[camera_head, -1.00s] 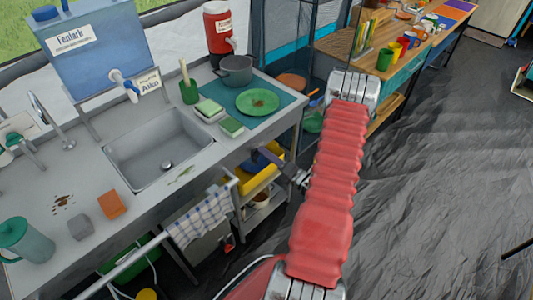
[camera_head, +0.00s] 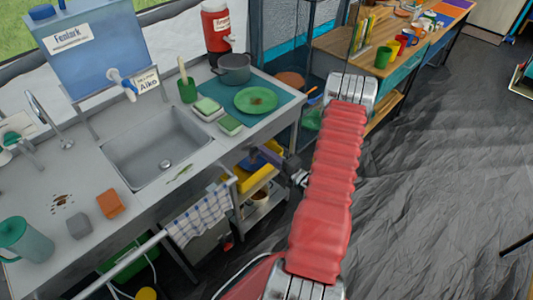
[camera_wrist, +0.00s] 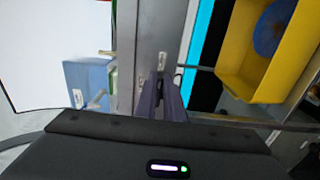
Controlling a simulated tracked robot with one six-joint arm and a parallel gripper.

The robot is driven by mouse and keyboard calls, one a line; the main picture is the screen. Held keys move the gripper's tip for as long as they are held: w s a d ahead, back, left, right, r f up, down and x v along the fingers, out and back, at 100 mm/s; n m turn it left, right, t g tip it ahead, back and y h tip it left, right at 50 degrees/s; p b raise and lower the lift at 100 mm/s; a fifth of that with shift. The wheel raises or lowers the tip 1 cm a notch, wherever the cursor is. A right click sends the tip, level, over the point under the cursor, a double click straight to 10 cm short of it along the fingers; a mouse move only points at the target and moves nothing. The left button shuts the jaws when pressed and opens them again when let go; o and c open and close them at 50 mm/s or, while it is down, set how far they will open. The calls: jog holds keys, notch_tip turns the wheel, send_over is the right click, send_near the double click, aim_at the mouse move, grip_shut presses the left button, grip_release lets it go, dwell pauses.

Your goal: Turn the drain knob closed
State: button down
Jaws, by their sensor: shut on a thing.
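My gripper (camera_wrist: 166,92) shows its two purple fingers close together in the wrist view, tips against the grey front panel (camera_wrist: 151,30) of the sink counter. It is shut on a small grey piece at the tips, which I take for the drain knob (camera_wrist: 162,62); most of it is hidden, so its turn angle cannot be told.
A yellow bin (camera_wrist: 250,70) stands on the shelf close beside my gripper; it also shows in the head view (camera_head: 255,180). A checked towel (camera_head: 200,215) hangs on a rail left of it. A blue water tank (camera_head: 90,60) stands behind the sink. Open floor lies right.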

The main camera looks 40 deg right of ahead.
jog(key=shift+d+f, duration=0.2)
jog(key=c, duration=1.9)
grip_release()
jog(key=shift+a+r, duration=0.1)
jog(key=shift+o, duration=0.2)
jog(key=shift+s, duration=0.15)
jog(key=s, duration=1.3)
jog(key=shift+s, duration=0.25)
